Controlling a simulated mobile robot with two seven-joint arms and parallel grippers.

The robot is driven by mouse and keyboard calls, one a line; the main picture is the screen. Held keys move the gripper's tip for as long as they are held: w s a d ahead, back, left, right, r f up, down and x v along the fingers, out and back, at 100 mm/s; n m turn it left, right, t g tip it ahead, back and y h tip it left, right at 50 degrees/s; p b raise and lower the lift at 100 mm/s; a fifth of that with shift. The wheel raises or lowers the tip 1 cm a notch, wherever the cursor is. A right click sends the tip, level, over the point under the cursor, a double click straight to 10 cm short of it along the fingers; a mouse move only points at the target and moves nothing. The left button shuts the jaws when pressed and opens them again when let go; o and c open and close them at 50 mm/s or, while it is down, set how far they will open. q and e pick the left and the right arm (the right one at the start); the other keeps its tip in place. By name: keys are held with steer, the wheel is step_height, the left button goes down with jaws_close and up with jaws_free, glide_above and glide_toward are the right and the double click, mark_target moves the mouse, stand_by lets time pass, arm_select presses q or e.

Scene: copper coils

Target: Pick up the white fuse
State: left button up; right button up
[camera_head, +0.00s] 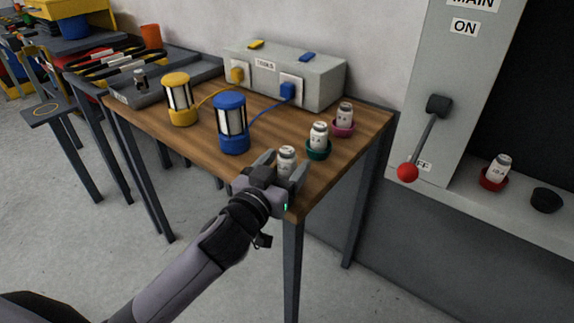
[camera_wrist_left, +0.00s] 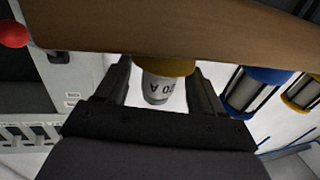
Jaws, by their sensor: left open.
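A white fuse (camera_head: 286,157) stands upright near the front right corner of the wooden table. My left gripper (camera_head: 280,166) is open, with its fingers on either side of this fuse. In the left wrist view, which appears upside down, the same fuse (camera_wrist_left: 157,88) sits in an ochre holder between the open fingers (camera_wrist_left: 160,80); dark lettering shows on it. I cannot tell whether the fingers touch it. Other white fuses stand in a green holder (camera_head: 318,153), a pink holder (camera_head: 342,130) and a red holder (camera_head: 491,183). My right gripper is not in view.
A blue lantern (camera_head: 232,124) and a yellow lantern (camera_head: 180,101) stand on the table (camera_head: 268,130), wired to a grey box (camera_head: 325,84) behind. A red-knobbed lever (camera_head: 408,172) and an empty black holder (camera_head: 546,199) are at the right.

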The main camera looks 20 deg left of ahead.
arm_select(q)
steer(key=shift+w+d, duration=0.15)
steer(key=shift+w, duration=0.45)
steer(key=shift+c, duration=0.3)
steer(key=c, duration=1)
steer(key=shift+o, duration=0.2)
steer(key=shift+r, duration=0.15)
